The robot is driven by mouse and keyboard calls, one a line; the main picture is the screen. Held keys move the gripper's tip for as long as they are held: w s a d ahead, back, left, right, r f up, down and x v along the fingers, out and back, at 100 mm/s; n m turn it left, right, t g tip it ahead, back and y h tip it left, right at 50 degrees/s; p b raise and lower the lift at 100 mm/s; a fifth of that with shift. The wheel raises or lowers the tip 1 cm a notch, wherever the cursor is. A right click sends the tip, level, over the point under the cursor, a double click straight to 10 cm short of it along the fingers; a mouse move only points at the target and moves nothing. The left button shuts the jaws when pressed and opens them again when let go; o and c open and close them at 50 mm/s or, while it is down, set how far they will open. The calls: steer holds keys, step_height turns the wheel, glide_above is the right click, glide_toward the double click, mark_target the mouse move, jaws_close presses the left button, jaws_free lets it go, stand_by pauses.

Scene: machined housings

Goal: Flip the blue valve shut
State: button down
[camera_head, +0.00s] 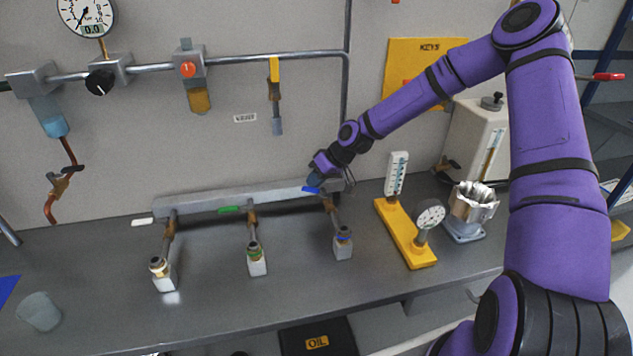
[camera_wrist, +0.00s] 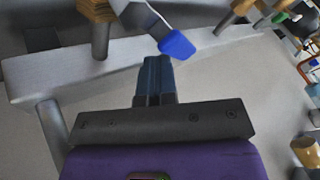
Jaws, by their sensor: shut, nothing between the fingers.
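The blue valve is the right one of three on a grey manifold bar. Its blue lever (camera_head: 311,189) sticks out to the left along the bar, above a brass body and a pipe ending in a blue-ringed outlet (camera_head: 343,236). In the wrist view the lever's blue tip (camera_wrist: 177,44) is just beyond my fingers on a grey arm. My gripper (camera_head: 316,180) is shut and empty, right at the lever; its fingertips show in the wrist view (camera_wrist: 154,62). I cannot tell whether they touch the lever.
The green-handled valve (camera_head: 229,209) and the white-handled valve (camera_head: 142,221) stand to the left on the same manifold bar (camera_head: 190,199). A yellow gauge stand (camera_head: 407,237) is on the right. A clear cup (camera_head: 39,312) stands at the front left. The bench front is mostly free.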

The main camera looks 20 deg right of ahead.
mark_target(307, 189)
steer(key=shift+s+a+n+g, duration=0.9)
steer(key=shift+s+a+n, duration=0.25)
steer(key=shift+n, duration=0.35)
steer(key=shift+a, duration=0.15)
steer(key=v, duration=1)
steer(key=shift+d+r, duration=0.2)
steer(key=shift+d, duration=0.2)
